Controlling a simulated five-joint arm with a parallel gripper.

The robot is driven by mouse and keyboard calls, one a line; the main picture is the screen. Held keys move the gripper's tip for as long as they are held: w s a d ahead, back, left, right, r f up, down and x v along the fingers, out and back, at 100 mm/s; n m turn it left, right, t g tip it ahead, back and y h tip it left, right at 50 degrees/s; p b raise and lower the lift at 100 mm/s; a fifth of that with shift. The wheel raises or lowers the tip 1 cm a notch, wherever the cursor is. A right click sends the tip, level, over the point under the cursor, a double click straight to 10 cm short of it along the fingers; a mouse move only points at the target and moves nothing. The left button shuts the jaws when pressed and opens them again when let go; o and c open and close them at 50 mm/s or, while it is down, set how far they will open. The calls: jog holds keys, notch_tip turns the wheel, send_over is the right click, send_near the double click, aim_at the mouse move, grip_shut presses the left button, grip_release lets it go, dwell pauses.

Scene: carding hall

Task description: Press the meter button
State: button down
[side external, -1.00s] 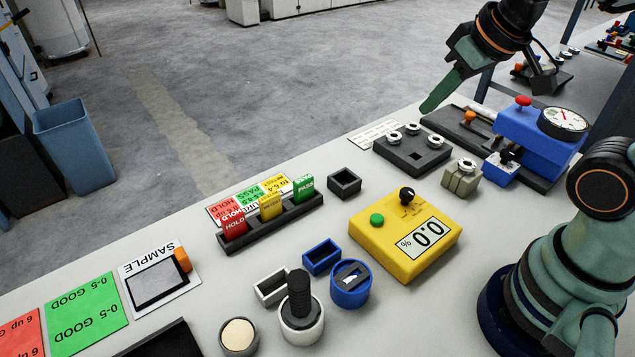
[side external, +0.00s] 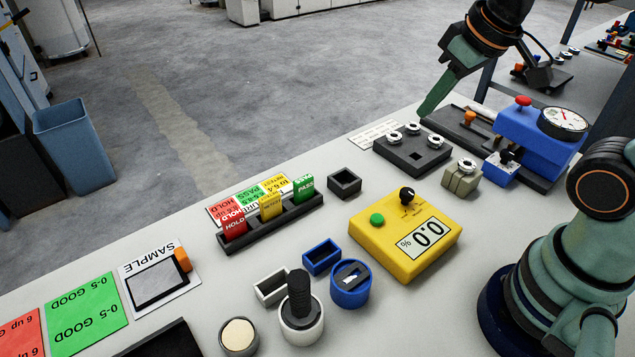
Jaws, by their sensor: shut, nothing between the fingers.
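The yellow meter (side external: 400,262) lies on the bench right of the middle. Its display reads 0.0 with a % sign. A round green button (side external: 377,220) sits on its top at the left, and a black knob (side external: 407,194) stands at its far corner. My gripper (side external: 424,113) is at the upper right, shut and empty, pointing down and left. It is raised near the dark block with silver-topped pieces, well apart from the meter and its button.
A dark block (side external: 412,162) with silver-topped pieces and a blue gauge device (side external: 540,128) stand at the back right. A rack (side external: 270,232) of coloured cards is left of the meter. A blue round holder (side external: 350,290) and a black-handled item (side external: 300,310) stand nearer.

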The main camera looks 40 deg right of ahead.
notch_tip(320, 180, down, 2)
jog(key=w+a+f+n+g, duration=0.1)
jog(key=a+n+g, duration=0.2)
jog(key=n+g, duration=0.15)
jog(key=n+g+h, duration=0.2)
jog(key=n+g, duration=0.4)
jog(key=g, duration=0.2)
send_over(373, 217)
jog(key=shift+t, duration=0.25)
jog(key=shift+d+f, duration=0.1)
jog(key=shift+f, duration=2.8)
jog(key=shift+f, duration=4.4)
jog(key=shift+f, duration=0.1)
jog(key=shift+f, duration=0.35)
